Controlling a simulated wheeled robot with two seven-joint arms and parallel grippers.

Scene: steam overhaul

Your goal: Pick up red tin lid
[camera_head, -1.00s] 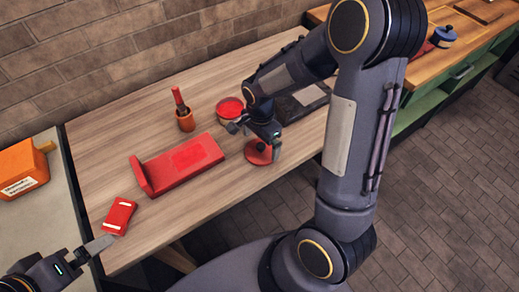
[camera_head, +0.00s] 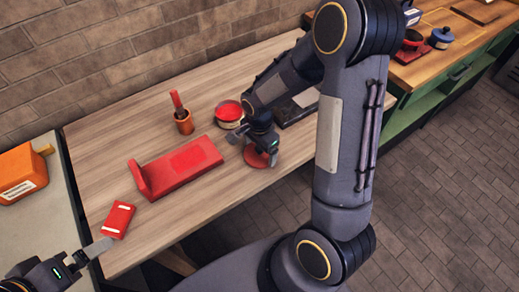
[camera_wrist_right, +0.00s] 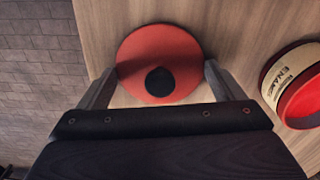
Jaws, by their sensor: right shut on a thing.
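The red tin lid (camera_head: 256,159), a flat red disc, lies near the front edge of the wooden table. In the right wrist view the lid (camera_wrist_right: 150,50) shows a black knob at its middle. My right gripper (camera_head: 262,152) is down over the lid, with its fingers on opposite sides of it, shut on it. The gripper hides part of the lid in the head view. The open red tin (camera_head: 229,112), with a cream label band (camera_wrist_right: 288,66), stands beside it. My left gripper (camera_head: 92,252) is at the lower left by a small red box; its opening is unclear.
A red stand (camera_head: 180,167) lies left of the lid, with the small red box (camera_head: 117,219) further left. An orange pot (camera_head: 184,122) holds a red-handled tool. A dark flat item (camera_head: 296,110) lies behind my right arm. The brick wall bounds the back.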

